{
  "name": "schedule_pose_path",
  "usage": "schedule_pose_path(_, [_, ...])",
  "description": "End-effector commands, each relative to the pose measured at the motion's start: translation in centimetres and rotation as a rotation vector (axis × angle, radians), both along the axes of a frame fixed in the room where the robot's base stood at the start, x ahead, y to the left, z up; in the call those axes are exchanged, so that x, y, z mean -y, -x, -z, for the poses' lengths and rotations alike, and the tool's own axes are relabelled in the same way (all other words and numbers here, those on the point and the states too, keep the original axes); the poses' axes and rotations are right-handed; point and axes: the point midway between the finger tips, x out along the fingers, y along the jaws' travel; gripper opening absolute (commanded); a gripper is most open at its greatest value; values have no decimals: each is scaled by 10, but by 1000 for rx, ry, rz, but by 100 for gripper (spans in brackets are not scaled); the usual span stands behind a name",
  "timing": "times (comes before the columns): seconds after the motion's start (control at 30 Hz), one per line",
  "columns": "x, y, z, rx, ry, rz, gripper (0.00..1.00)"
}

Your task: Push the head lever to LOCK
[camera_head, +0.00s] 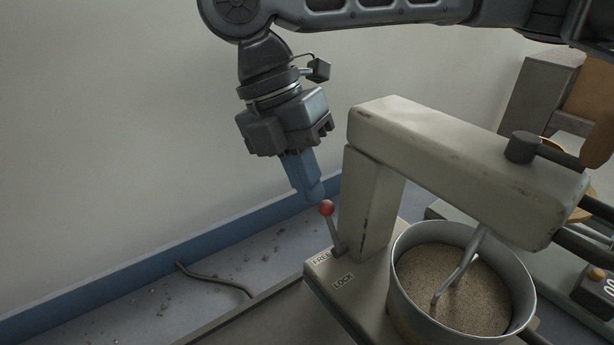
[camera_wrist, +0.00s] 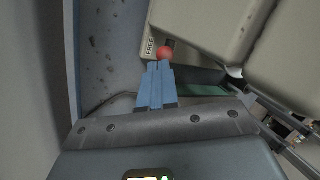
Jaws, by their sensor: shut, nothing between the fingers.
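The head lever (camera_head: 327,209) is a short metal rod with a red ball knob, rising from the base of a beige stand mixer (camera_head: 375,210). It leans toward the FREE label (camera_head: 321,257); the LOCK label (camera_head: 343,281) lies nearer the front of the base. My gripper (camera_head: 316,196) has blue fingers, shut and empty, pointing down just above and left of the red knob. In the wrist view the red knob (camera_wrist: 165,53) sits right at the tips of my fingers (camera_wrist: 159,64). Whether they touch it I cannot tell.
A metal bowl (camera_head: 398,292) of grainy brown material stands under the mixer head, with a bent metal hook in it. A dark bent rod (camera_head: 215,279) and small debris lie on the ledge by the wall. Brown and grey objects stand at the far right.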

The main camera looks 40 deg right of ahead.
Motion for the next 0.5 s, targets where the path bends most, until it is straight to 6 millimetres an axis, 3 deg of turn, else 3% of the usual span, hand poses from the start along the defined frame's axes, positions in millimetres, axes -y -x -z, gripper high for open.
schedule_pose_path(0.5, [0, 0, -7, 1, 0, 1, 0])
